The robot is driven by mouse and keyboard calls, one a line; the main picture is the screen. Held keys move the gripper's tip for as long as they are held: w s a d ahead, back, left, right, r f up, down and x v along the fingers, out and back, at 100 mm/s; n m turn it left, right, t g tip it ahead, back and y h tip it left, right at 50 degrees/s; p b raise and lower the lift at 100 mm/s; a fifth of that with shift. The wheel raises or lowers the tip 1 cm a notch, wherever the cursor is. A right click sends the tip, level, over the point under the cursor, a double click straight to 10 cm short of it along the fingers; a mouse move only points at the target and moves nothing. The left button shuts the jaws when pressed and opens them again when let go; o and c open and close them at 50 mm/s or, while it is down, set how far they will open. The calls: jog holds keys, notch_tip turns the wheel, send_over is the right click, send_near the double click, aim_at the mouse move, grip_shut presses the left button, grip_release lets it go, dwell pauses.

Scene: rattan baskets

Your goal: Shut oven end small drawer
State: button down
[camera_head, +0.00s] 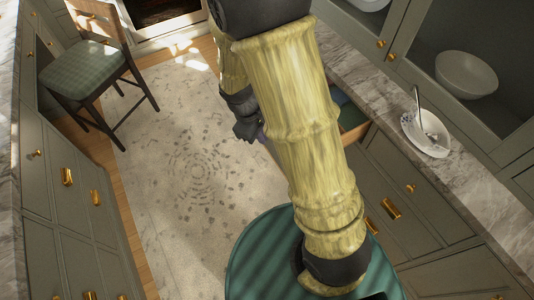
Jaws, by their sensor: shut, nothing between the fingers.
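An open drawer (352,118) juts from the right-hand cabinet row, mostly hidden behind my arm. Its wooden side and some dark teal contents show to the right of the arm. My gripper (257,137) is to the left of the arm, near the drawer's outer end. It is shut and holds nothing. The fingertips are small and partly hidden, so I cannot tell whether they touch the drawer front.
The marble counter (440,185) on the right bears a bowl with a spoon (426,133). Closed drawers (415,205) lie below it. A chair (85,72) stands at the upper left beside left-hand cabinets (70,215). The rug (180,180) between is clear.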

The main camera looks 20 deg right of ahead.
jog(key=w+a+f+n+t+h+b, duration=0.1)
jog(key=w+a+f+n+h+b, duration=0.1)
jog(key=f+n, duration=0.4)
jog(key=w+a+f+n+t+h+b, duration=0.1)
jog(key=w+a+f+n+h+b, duration=0.2)
jog(key=f+n, duration=0.3)
notch_tip(320, 180, down, 6)
jog(key=shift+w+a+r+h+b, duration=0.3)
jog(key=shift+w+a+h, duration=0.3)
jog(key=shift+w+a, duration=0.25)
jog(key=shift+d+f, duration=0.1)
jog(key=shift+f, duration=0.05)
jog(key=w+d+r+p+x, duration=0.1)
jog(key=d+r+p+x, duration=0.1)
jog(key=x, duration=1)
jog(key=shift+d+f+p, duration=0.2)
jog(key=shift+p, duration=0.15)
jog(key=shift+d, duration=0.15)
